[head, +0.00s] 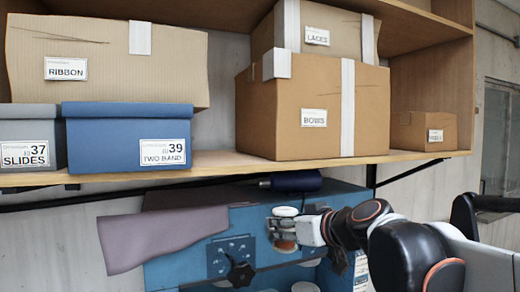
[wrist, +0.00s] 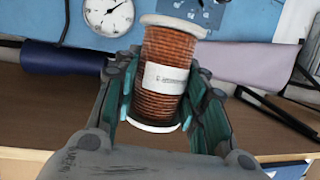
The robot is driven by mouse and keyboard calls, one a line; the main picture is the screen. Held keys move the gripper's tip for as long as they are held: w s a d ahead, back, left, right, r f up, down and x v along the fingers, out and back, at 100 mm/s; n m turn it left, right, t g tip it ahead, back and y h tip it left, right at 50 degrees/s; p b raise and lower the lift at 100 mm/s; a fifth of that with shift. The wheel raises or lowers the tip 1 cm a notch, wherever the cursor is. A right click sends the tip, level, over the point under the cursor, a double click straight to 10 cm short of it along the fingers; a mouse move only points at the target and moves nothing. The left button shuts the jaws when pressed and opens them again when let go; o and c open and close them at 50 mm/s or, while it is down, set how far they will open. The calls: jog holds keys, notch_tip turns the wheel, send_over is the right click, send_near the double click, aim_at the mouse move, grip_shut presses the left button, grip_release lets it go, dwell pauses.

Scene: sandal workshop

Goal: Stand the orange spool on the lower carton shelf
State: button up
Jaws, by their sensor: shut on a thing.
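The orange spool (wrist: 165,57) has orange-brown thread, pale end flanges and a white label. My gripper (wrist: 160,92) is shut on it, with one finger on each side of the thread. In the head view my gripper (head: 283,228) holds the spool (head: 285,245) roughly upright, below the shelf and in front of the blue machine. Fingers hide part of the spool there. The lower carton shelf (head: 222,161) is a wooden board above the gripper. It holds cartons and shoe boxes.
The BOWS carton (head: 270,115), blue box (head: 128,132) and small carton (head: 423,131) stand on the shelf. Bare board shows between the blue box and BOWS, and right of BOWS. A navy roll (head: 291,181) and mauve sheet (head: 160,237) lie below.

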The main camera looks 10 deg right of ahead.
jog(key=s+a+r+n+g+y+p, duration=0.1)
jog(key=s+r+p, duration=0.25)
jog(key=r, duration=0.85)
jog(key=s+a+r+n+y+p, duration=0.15)
jog(key=s+r, duration=0.35)
jog(key=r, duration=0.6)
jog(key=w+a+p, duration=0.1)
jog(key=w+a, duration=0.2)
jog(key=w, duration=0.2)
jog(key=w+a+p, duration=0.1)
jog(key=w+a, duration=0.2)
jog(key=w, duration=0.1)
jog(key=w+a+p, duration=0.1)
jog(key=w+a, duration=0.3)
jog(key=w, duration=0.1)
jog(key=shift+w+a+r, duration=0.1)
jog(key=shift+w+r, duration=0.15)
jog(key=shift+w, duration=0.1)
jog(key=f, duration=0.2)
jog(key=f+p, duration=0.1)
jog(key=shift+w+a+m, duration=0.15)
jog(key=shift+w+m, duration=0.1)
jog(key=shift+s+f, duration=0.15)
jog(key=shift+f, duration=0.1)
jog(key=shift+f, duration=0.15)
jog(key=o, duration=1.1)
